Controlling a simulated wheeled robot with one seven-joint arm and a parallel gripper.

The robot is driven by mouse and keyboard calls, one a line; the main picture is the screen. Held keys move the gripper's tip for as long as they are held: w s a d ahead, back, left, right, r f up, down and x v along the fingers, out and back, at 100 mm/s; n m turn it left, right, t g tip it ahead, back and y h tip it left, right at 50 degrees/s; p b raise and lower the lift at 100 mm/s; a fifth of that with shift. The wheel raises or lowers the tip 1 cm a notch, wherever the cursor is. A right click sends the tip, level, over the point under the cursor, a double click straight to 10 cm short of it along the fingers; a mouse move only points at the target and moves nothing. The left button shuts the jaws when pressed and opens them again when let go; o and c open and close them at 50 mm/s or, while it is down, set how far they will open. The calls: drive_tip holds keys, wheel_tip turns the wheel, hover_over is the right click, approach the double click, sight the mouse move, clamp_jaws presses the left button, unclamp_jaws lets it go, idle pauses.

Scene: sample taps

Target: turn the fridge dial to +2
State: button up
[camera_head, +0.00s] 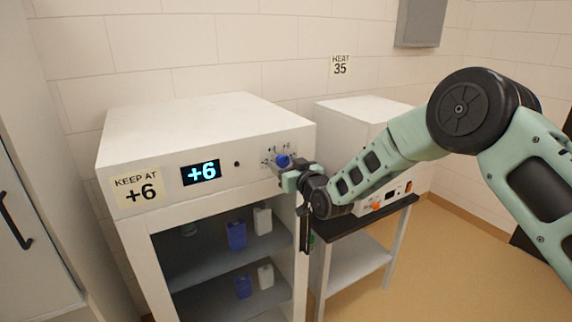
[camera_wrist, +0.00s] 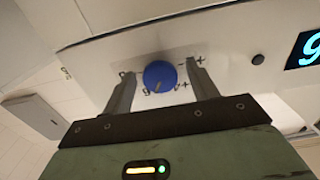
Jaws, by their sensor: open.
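The fridge (camera_head: 205,150) is white, and its display (camera_head: 201,172) reads +6. The blue fridge dial (camera_head: 283,160) is at the right end of the front panel, with small marks around it. In the wrist view, which is turned over, the dial (camera_wrist: 160,75) has a pale pointer line toward the bottom of the picture. My gripper (camera_head: 289,174) is at the dial. In the wrist view the gripper's fingers (camera_wrist: 160,70) are open, one on each side of the dial, with small gaps showing. I cannot tell how deep they reach around it.
A yellow label (camera_head: 137,188) on the panel reads KEEP AT +6. A white heater box (camera_head: 350,125) stands right of the fridge on a dark-topped stand (camera_head: 345,235), under a HEAT 35 sign (camera_head: 341,66). Blue and white containers stand on the fridge shelves.

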drive_tip(key=c, duration=1)
drive_tip(key=shift+f+b, duration=0.15)
drive_tip(key=shift+b, duration=0.3)
